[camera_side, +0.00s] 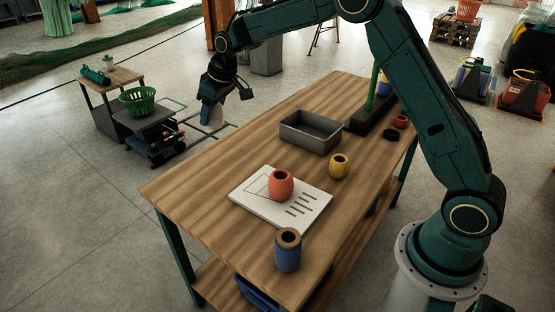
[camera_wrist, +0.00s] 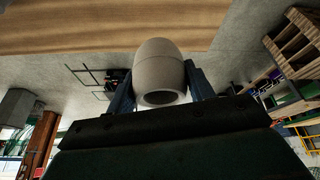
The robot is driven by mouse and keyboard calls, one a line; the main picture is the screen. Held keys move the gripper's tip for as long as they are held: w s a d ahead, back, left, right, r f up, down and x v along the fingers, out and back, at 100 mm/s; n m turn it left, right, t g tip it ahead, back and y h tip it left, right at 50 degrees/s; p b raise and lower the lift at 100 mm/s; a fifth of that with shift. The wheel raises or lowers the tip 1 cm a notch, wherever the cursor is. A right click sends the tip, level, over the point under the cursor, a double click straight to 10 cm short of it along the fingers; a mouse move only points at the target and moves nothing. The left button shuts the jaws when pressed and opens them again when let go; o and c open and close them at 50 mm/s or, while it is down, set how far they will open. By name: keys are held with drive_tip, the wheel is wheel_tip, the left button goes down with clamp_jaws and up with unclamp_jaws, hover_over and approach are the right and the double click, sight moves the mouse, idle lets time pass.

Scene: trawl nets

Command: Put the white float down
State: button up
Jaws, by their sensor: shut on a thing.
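My gripper (camera_side: 214,104) is shut on the white float (camera_side: 214,116), a pale barrel shape with a hole in its end. In the wrist view the float (camera_wrist: 158,66) sits between the two blue fingers, its open end toward the camera. It is held in the air, clear of the table (camera_side: 190,196); in the side view it shows against the floor behind the table's back left edge. In the wrist view the table top (camera_wrist: 60,28) lies beyond the float. Part of the float is hidden by the fingers.
On the table, an orange float (camera_side: 281,184) stands on a white printed sheet (camera_side: 254,207). A blue float (camera_side: 288,254), a yellow float (camera_side: 339,166), a small red float (camera_side: 401,121) and a grey tray (camera_side: 290,137) stand around it. The left table end is bare.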

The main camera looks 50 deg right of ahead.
drive_tip(key=s+d+m+h, duration=0.1)
drive_tip(key=s+d+m, duration=0.4)
drive_tip(key=d, duration=0.9)
drive_tip(key=s+d+m+h, duration=0.2)
drive_tip(key=s+d, duration=0.5)
drive_tip(key=d, duration=0.6)
drive_tip(key=s+d+m+g+h, duration=0.2)
drive_tip(key=s+d+m, duration=0.5)
drive_tip(key=s+d, duration=1.05)
drive_tip(key=f, duration=0.5)
drive_tip(key=s+a+f, duration=0.1)
drive_tip(key=f, duration=0.4)
drive_tip(key=s+a+f, duration=0.1)
drive_tip(key=f, duration=0.4)
drive_tip(key=shift+a+f, duration=0.1)
drive_tip(key=shift+f, duration=0.2)
drive_tip(key=shift+f, duration=2.15)
drive_tip(key=shift+f, duration=0.15)
drive_tip(key=o, duration=1)
drive_tip(key=shift+c, duration=0.2)
